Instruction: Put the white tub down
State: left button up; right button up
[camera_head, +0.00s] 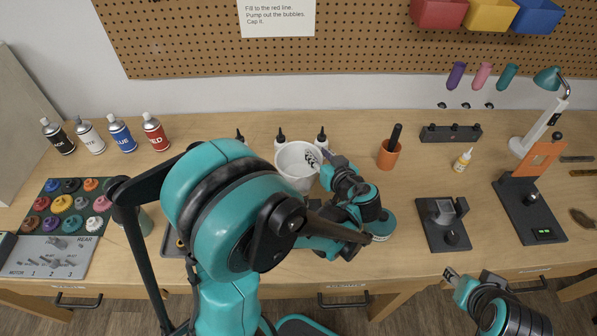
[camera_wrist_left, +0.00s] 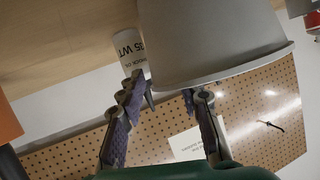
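The white tub (camera_head: 291,166) is upright in the middle of the bench, in front of the small dark-capped bottles. It fills the top of the left wrist view (camera_wrist_left: 215,45). My left gripper (camera_head: 321,157) is at the tub's right rim, with one finger outside and one inside the mouth. In the left wrist view its fingers (camera_wrist_left: 168,98) stand apart, with a clear gap around the rim. The tub's base is partly hidden by my arm, so contact with the bench is unclear. My right gripper (camera_head: 451,277) is low at the front edge, away from the tub.
Small bottles (camera_head: 281,137) stand just behind the tub. An orange cup (camera_head: 388,158) is to its right, with a black stand (camera_head: 443,222) further right. Clear bench lies between cans and bottles.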

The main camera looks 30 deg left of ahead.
pick_arm(q)
jog(key=shift+w+a, duration=0.1)
jog(key=shift+w, duration=0.05)
grip_shut()
